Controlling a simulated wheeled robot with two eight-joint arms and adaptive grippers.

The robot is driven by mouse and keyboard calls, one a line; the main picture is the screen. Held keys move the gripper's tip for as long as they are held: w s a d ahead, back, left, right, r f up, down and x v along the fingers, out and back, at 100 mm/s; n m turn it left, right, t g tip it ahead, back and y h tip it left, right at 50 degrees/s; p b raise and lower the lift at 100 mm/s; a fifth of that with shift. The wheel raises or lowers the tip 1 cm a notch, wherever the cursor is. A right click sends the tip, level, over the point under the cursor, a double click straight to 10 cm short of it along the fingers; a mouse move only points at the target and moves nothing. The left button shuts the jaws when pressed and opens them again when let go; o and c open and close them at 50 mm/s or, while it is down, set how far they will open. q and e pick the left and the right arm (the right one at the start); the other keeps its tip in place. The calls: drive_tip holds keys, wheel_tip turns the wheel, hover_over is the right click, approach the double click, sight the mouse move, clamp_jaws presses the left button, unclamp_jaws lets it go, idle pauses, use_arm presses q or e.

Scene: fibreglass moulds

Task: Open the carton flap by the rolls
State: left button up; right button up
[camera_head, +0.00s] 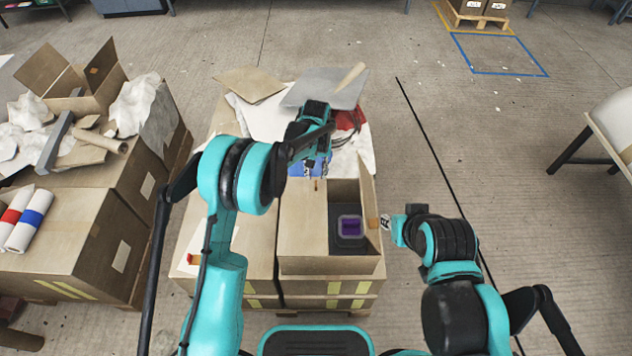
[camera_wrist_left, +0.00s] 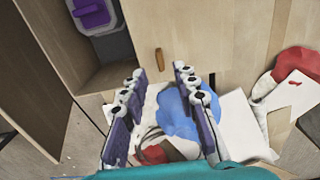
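An open carton (camera_head: 300,264) stands at the middle of the head view. Its right flap (camera_head: 368,205) stands up, with an orange tab. Its left flap (camera_head: 303,225) lies flat over the left half, with a small orange-brown tab (camera_head: 316,185) near its far edge; the tab (camera_wrist_left: 159,58) also shows in the left wrist view. My left gripper (camera_head: 309,172) is open and empty, fingertips near that tab, one to each side of it in the wrist view. My right gripper (camera_head: 386,222) is beside the upright flap; its fingers are too small to read. Two white rolls (camera_head: 28,218) with red and blue bands lie at far left.
A grey case with a purple part (camera_head: 350,226) sits inside the carton. Blue cloth (camera_wrist_left: 185,110), white sheets and red cloth lie behind it. Left cartons (camera_head: 85,235) carry scraps, a tube and crumpled paper. Free floor lies to the right; a pale table (camera_head: 610,120) stands at the right edge.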

sight(316, 183)
use_arm(q)
wheel_tip(316, 183, down, 6)
drive_tip(key=shift+r+b, duration=0.25)
drive_tip(key=shift+b, duration=0.6)
clamp_jaws()
drive_tip(key=shift+a+r, duration=0.1)
drive_tip(key=shift+r, duration=0.1)
